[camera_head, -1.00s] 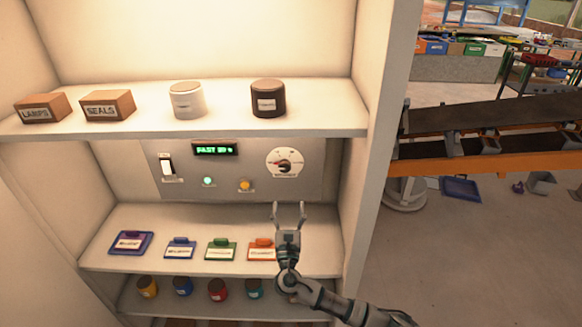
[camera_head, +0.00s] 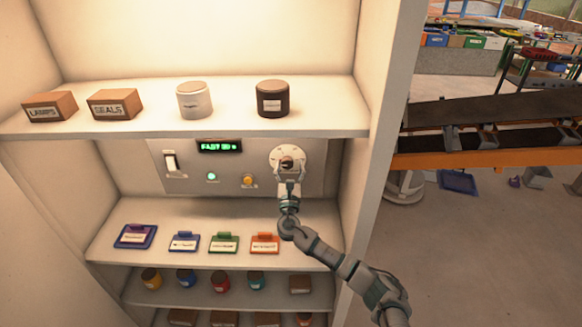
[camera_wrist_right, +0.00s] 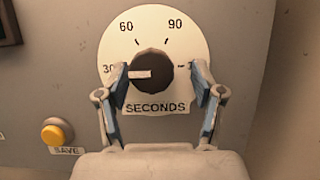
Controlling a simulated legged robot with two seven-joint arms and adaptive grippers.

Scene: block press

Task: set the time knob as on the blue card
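The time knob (camera_head: 287,161) is dark and sits on a white round dial on the grey panel. In the right wrist view the knob (camera_wrist_right: 153,73) has its pale pointer turned left, at the 30 mark; 60, 90 and SECONDS also show on the dial (camera_wrist_right: 183,40). My right gripper (camera_head: 289,173) is in front of the dial. Its fingers stand apart on either side of the knob, with gaps. The blue card (camera_head: 184,242) lies on the shelf below; its writing is too small to read. My left gripper is out of view.
The panel has a green display (camera_head: 219,146) that seems to read FAST 30, a white switch (camera_head: 171,162), a green lamp (camera_head: 211,176) and a yellow SAVE button (camera_wrist_right: 55,132). Purple, green and orange cards lie near the blue one. The cabinet's side wall (camera_head: 375,150) stands close right.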

